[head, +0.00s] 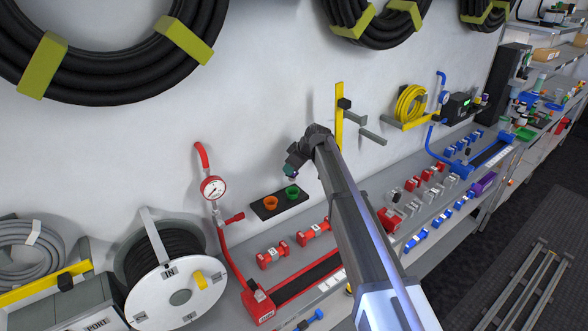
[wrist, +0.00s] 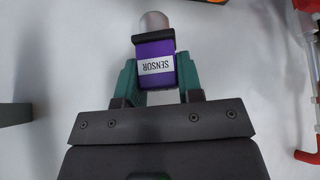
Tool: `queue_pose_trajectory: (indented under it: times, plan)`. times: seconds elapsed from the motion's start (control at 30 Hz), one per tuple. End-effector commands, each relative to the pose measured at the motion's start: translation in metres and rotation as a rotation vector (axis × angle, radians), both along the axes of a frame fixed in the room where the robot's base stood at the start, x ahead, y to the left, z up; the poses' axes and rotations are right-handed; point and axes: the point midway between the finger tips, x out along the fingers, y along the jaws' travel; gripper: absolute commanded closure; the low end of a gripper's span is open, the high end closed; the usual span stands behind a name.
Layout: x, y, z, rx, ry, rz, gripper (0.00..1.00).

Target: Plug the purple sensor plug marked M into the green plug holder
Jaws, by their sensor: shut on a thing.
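The purple sensor plug (wrist: 155,63) is between the teal fingers of my gripper (wrist: 158,80) in the wrist view. Its white label reads SENSOR upside down, and a rounded grey tip points away from the gripper. No M mark can be made out. In the head view my gripper (head: 291,171) is shut on the plug, which is too small there to see clearly. The green plug holder (head: 292,192) stands on a black plate (head: 265,214). My gripper appears close above it in the picture; the exact gap cannot be told.
An orange holder (head: 270,203) sits beside the green one. A red pipe with a gauge (head: 213,187) rises to the left; red pipework (wrist: 308,70) also edges the wrist view. Red fittings (head: 272,257) lie on the shelf in front.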

Motion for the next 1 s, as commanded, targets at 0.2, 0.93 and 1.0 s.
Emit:
queue_pose_trajectory:
  times: [0.2,0.93,1.0]
  plan:
    - [0.000,0.000,-0.015,0.000,0.001,-0.003,0.93]
    - [0.000,0.000,-0.058,0.000,0.001,-0.005,0.93]
    - [0.000,0.000,-0.058,0.000,0.001,-0.005,0.93]
